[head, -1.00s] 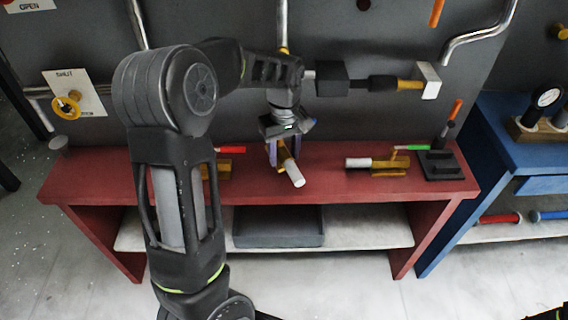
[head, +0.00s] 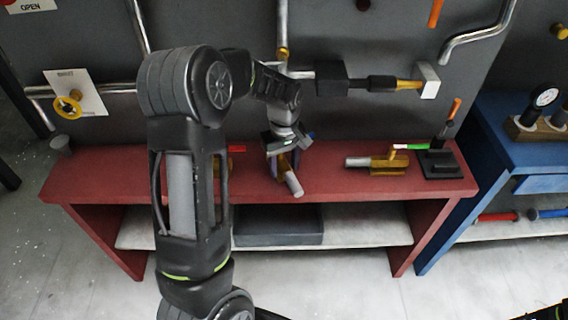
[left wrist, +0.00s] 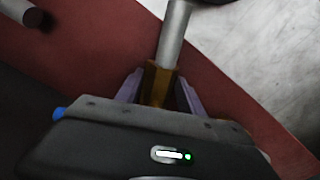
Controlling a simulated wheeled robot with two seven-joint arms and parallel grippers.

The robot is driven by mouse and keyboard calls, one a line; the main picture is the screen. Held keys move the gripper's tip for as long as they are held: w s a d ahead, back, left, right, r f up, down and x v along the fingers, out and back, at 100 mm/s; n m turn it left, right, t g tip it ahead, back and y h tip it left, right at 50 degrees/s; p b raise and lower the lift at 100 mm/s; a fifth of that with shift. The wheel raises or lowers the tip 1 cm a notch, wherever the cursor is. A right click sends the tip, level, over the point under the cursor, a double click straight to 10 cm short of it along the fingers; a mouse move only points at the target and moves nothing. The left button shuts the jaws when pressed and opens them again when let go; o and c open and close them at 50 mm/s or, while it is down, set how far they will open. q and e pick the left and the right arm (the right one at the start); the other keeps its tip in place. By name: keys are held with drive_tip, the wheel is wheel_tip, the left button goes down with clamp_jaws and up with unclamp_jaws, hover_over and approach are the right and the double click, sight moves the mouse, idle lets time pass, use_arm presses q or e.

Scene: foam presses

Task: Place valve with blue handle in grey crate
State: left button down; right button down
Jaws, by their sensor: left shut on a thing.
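My left gripper (head: 281,170) is shut on a valve (head: 292,184) with a brass body and a pale pipe end, at the middle of the red bench. In the left wrist view the valve (left wrist: 174,38) sits between the purple-grey fingers, its pipe pointing away. A blue tip (left wrist: 59,113), which looks like the end of its handle, shows past the gripper's left side. Whether the valve touches the bench top is hard to tell. The grey crate (head: 280,241) is on the shelf below the bench top. My right gripper is not clearly in view.
On the red bench (head: 330,184) are a green-handled valve (head: 377,163) at right, a red-handled valve (head: 237,149) mostly behind my left arm, and a black stand (head: 440,165). Pipes run along the wall behind. A blue bench (head: 520,160) stands at right.

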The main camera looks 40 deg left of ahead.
sight(284, 163)
use_arm(q)
drive_tip(key=c, duration=1.2)
unclamp_jaws()
drive_tip(key=shift+f, duration=0.2)
drive_tip(key=o, duration=0.5)
drive_tip(key=shift+r, duration=0.1)
wheel_tip(284, 163, up, 12)
drive_tip(key=shift+r, duration=0.15)
